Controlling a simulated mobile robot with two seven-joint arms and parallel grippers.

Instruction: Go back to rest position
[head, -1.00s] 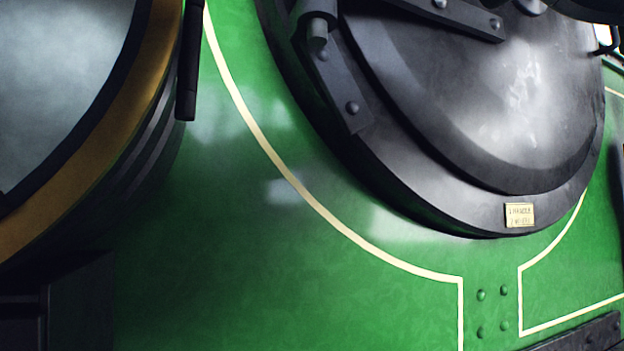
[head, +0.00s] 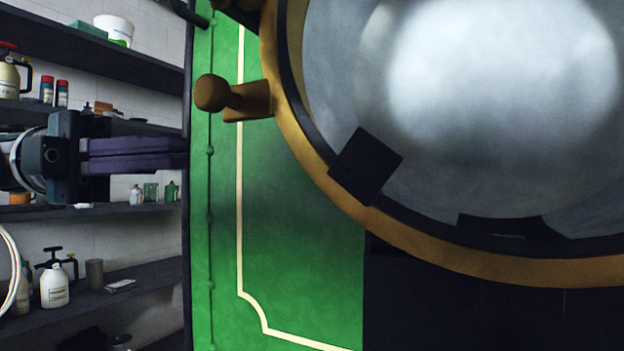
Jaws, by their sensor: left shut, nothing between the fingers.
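My left gripper (head: 188,153) comes in from the left in the head view. Its dark purple fingers lie together, pointing right, with nothing between them. The fingertips are beside the left edge of the green tram front (head: 300,230), and I cannot tell how far apart they are in depth. A large round lamp (head: 470,140) with a brass rim and pale glass fills the upper right. A brass knob (head: 213,93) sticks out from its left side. My right gripper is not in view.
Dark shelves (head: 150,271) stand against a pale wall at the left. They carry a white spray bottle (head: 55,287), a white tub (head: 114,28), red cans (head: 62,93) and a grey cup (head: 94,274). The big lamp juts out close on the right.

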